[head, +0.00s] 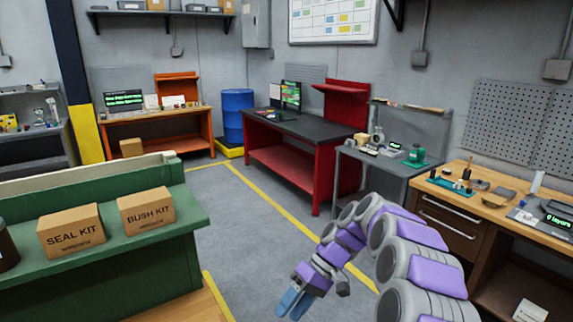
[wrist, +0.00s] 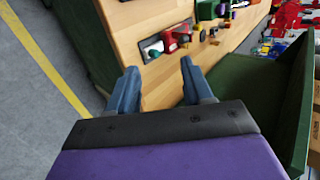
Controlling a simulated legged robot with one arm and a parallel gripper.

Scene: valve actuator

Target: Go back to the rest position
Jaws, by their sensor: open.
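My gripper (head: 296,302) hangs at the end of my purple and grey arm, low in the middle of the head view. In the wrist view my gripper (wrist: 159,82) shows two blue fingers spread apart with nothing between them. Beyond the fingers lies a light wooden bench top (wrist: 125,45) with several small parts near its far side, among them a red piece (wrist: 168,40). No object touches the fingers. The wrist picture is turned on its side.
A green bench (head: 150,255) with a SEAL KIT box (head: 71,231) and a BUSH KIT box (head: 146,211) stands left. A green panel (wrist: 255,95) is close on the right in the wrist view. A wooden workbench (head: 455,205) stands right. The grey floor (head: 225,205) between is clear.

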